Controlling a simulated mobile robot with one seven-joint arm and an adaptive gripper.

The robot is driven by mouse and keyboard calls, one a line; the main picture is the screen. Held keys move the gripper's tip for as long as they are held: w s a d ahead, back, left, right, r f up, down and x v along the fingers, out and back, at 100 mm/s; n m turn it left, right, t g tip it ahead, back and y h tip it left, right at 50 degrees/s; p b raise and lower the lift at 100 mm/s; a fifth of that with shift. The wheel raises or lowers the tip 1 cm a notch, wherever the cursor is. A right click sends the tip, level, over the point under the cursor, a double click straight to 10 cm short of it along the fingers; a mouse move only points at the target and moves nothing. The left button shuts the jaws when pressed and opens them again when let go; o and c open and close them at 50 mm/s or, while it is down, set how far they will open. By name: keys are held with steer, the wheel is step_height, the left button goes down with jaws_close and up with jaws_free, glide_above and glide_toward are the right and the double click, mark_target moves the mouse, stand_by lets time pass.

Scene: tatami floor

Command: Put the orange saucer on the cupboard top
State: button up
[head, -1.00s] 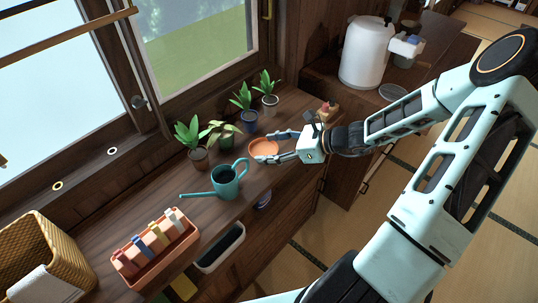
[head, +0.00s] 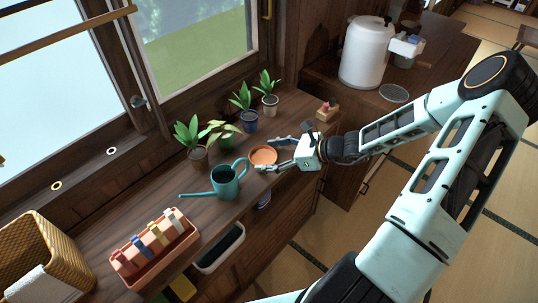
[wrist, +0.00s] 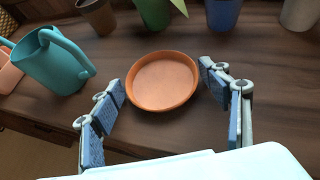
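The orange saucer (head: 263,156) lies flat on the wooden counter beside the teal watering can. It also shows in the wrist view (wrist: 162,82), just ahead of my gripper. My gripper (head: 268,154) is open, with its fingers on either side of the near part of the saucer. In the wrist view my gripper (wrist: 163,88) shows a gap between each fingertip and the saucer's rim. The saucer is empty. I cannot tell which surface is the cupboard top; a dark wooden cabinet (head: 436,50) stands at the back right.
A teal watering can (head: 226,182) stands left of the saucer. Several potted plants (head: 222,133) line the window side. A white canister (head: 366,52) and a glass disc (head: 394,93) are on the cabinet. A small stamp-like item (head: 327,111) lies behind my gripper.

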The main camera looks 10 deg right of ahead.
steer(key=shift+r, duration=0.1)
steer(key=shift+d+r, duration=0.15)
steer(key=v, duration=1.1)
steer(key=shift+s+d+r, duration=0.1)
steer(key=shift+s+d, duration=0.15)
steer(key=shift+s, duration=0.1)
